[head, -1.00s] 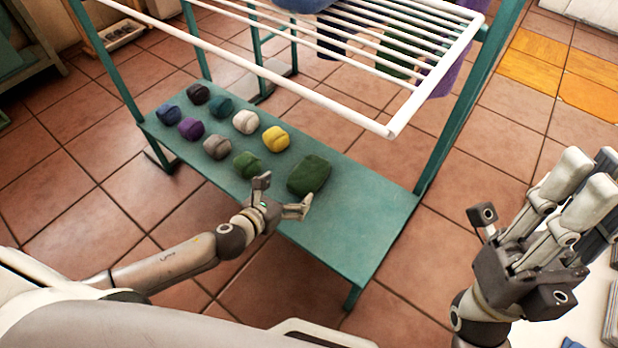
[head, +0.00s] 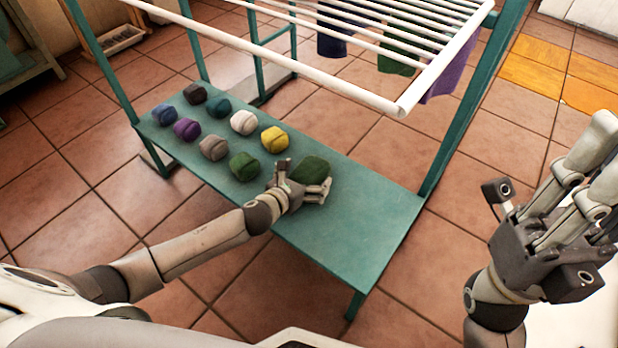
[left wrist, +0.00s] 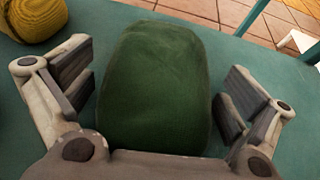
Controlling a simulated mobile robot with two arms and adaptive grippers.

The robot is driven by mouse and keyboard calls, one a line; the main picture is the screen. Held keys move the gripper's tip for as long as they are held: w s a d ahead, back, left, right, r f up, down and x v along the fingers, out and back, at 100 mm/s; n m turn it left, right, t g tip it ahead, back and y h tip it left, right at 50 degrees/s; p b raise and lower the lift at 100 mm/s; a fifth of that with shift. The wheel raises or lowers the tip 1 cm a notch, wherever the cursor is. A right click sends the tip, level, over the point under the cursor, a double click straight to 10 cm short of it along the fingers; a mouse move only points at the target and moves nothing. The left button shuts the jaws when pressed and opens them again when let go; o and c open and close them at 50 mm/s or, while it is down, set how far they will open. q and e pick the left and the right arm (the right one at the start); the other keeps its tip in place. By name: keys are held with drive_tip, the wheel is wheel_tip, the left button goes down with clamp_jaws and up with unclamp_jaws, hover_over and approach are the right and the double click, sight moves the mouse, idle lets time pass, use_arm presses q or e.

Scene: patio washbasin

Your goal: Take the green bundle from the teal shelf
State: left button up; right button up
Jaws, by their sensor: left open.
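The large dark green bundle (head: 314,167) lies on the teal shelf (head: 350,225), at the right end of the group of bundles. My left gripper (head: 305,178) is open at its near side and partly hides it. In the left wrist view the bundle (left wrist: 155,85) fills the space between the two open fingers. Gaps show between the finger pads and the bundle, the left one narrow. A smaller green roll (head: 244,167) lies to the left. My right gripper (head: 598,165) is raised at the right edge, away from the shelf; its finger opening is unclear.
Several other rolled bundles, including a yellow one (head: 275,139) and a grey one (head: 213,147), lie left of the green bundle. A white drying rack (head: 400,108) with hanging cloths stands above the shelf. The shelf's right end is bare.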

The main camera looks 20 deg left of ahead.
use_arm(q)
drive_tip(key=c, duration=1)
drive_tip(key=shift+r, duration=0.1)
